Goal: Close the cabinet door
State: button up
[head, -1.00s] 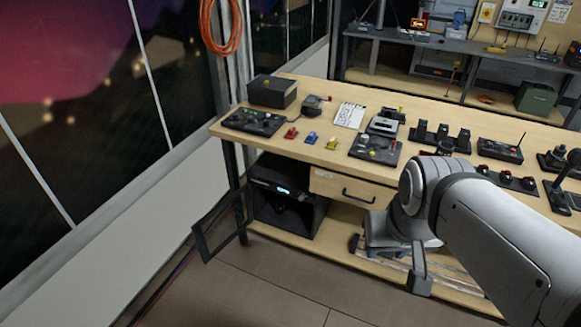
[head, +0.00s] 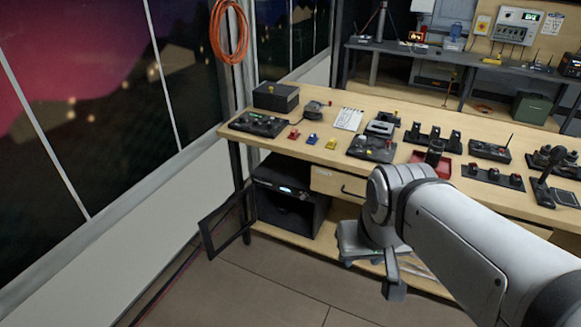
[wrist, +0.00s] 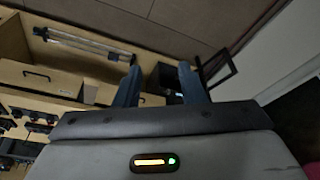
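The cabinet door (head: 229,224) is a thin dark frame. It stands open, swung out from the left side of the black cabinet (head: 310,214) under the workbench. In the wrist view the door (wrist: 218,74) shows just beyond the right fingertip, and part of the cabinet (wrist: 170,76) shows between the fingers. My gripper (wrist: 160,76) has its two fingers spread apart with nothing between them. In the head view my gripper (head: 370,264) is low in front of the bench, right of the cabinet and apart from the door.
The wooden workbench (head: 400,180) carries control panels and small devices. A drawer (head: 330,184) sits under its top, right of the cabinet. A white wall with dark windows (head: 180,190) runs along the left. The floor (head: 265,285) before the cabinet is clear.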

aim_at(205, 230)
jog(key=k, duration=0.55)
jog(key=u, duration=0.9)
jog(key=i, duration=2.8)
jog(key=z, duration=0.5)
jog(key=k, duration=0.9)
jog(key=z, duration=0.2)
jog(key=i, duration=0.9)
jog(key=u, duration=0.1)
